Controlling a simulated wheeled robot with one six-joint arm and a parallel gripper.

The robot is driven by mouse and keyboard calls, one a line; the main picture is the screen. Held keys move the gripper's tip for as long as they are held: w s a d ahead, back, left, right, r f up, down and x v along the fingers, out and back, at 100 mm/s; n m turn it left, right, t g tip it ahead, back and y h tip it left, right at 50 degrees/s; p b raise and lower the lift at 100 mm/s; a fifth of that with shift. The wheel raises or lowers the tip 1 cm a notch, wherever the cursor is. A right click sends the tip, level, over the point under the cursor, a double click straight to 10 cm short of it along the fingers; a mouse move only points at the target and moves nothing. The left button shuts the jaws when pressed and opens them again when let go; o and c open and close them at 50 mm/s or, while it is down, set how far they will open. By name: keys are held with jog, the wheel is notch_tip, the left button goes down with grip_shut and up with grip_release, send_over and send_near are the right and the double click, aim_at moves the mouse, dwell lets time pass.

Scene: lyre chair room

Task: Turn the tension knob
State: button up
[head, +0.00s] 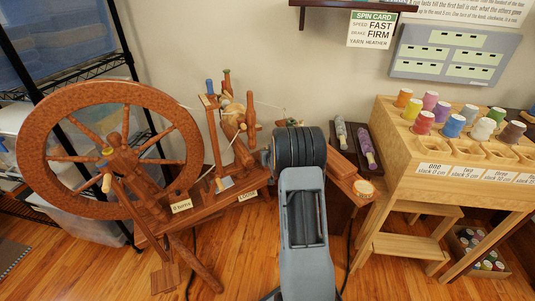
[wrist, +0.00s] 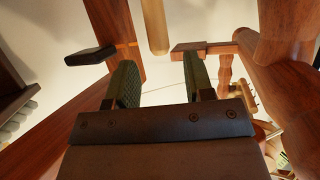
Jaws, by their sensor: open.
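The wooden spinning wheel (head: 110,150) stands at the left in the head view, on a sloping bench with small paper labels, one of which (head: 247,197) seems to read "LOOSE". A pale round knob-like end (head: 364,188) shows at the bench's right end; I cannot tell for sure that it is the tension knob. My gripper (wrist: 158,85) is open in the wrist view, with two dark green padded fingers apart and nothing between the pads. A tan rod end (wrist: 156,28) hangs beyond the gap, apart from the fingers. My arm hides the gripper in the head view.
A wooden rack (head: 455,150) with several coloured yarn spools stands at the right. A dark tray (head: 370,135) with two spools lies behind the bench. In the wrist view, brown wooden posts (wrist: 285,55) stand close at the right.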

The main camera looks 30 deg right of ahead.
jog(key=shift+b+x, duration=0.5)
jog(key=shift+x, duration=1.8)
jog(key=c, duration=0.9)
jog(key=shift+f, duration=0.1)
